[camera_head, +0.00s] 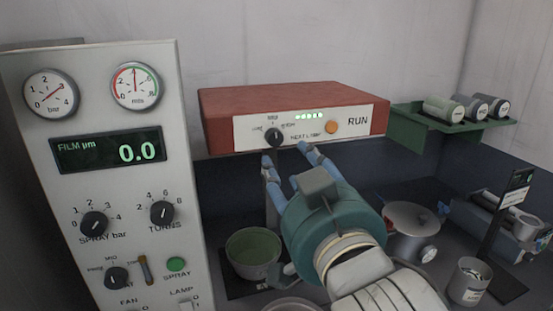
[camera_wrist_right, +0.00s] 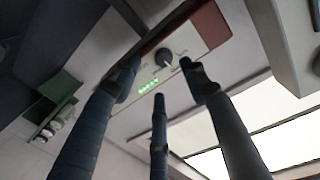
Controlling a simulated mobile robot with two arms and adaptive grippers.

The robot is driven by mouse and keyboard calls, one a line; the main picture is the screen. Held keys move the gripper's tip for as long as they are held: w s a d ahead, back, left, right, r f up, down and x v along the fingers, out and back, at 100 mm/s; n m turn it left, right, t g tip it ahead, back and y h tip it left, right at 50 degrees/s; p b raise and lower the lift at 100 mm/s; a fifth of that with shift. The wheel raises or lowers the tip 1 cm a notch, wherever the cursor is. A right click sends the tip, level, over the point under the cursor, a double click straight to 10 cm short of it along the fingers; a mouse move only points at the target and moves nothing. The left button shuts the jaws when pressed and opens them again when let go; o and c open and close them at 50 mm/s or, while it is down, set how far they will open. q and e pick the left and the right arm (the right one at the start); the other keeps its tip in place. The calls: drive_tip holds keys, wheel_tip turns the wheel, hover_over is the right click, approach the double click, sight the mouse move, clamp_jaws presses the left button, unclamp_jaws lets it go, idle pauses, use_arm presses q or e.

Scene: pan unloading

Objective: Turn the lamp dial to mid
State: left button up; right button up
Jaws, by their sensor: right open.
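The lamp box (camera_head: 300,106) is a red housing with a white front plate, mounted at the back wall. Its black dial (camera_head: 274,138) sits at the left of the plate, with small labels around it; I cannot tell surely which label its pointer faces. The dial also shows in the right wrist view (camera_wrist_right: 165,57). My right gripper (camera_head: 288,154) has its blue fingers spread just below and in front of the plate. In the wrist view its fingers (camera_wrist_right: 162,84) are open around the line toward the dial, apparently not touching it. My left gripper is out of view.
An orange button (camera_head: 331,127) and several green lights (camera_head: 309,116) are on the same plate. A grey control panel (camera_head: 195,240) with gauges and knobs stands close at left. A green pot (camera_head: 253,247), lidded pot (camera_head: 411,222) and canister shelf (camera_head: 415,124) are nearby.

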sight(276, 140)
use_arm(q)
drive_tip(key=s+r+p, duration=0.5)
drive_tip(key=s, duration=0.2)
use_arm(e)
drive_tip(key=x, duration=0.4)
drive_tip(key=r+x, duration=0.1)
drive_tip(key=x, duration=0.1)
drive_tip(key=shift+w+a+p, duration=0.1)
drive_tip(key=shift+p, duration=0.2)
drive_tip(key=shift+p+x, duration=0.3)
drive_tip(key=shift+x, duration=0.8)
drive_tip(key=shift+w+a+f, duration=0.1)
drive_tip(key=shift+w, duration=0.05)
drive_tip(key=shift+c, duration=0.2)
drive_tip(key=c, duration=0.5)
clamp_jaws()
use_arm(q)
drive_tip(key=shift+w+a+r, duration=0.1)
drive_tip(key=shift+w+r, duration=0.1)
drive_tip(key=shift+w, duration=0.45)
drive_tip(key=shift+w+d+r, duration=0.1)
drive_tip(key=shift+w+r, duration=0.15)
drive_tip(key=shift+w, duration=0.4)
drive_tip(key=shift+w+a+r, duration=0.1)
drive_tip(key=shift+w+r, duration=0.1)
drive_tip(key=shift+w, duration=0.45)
use_arm(e)
drive_tip(key=shift+m, duration=0.4)
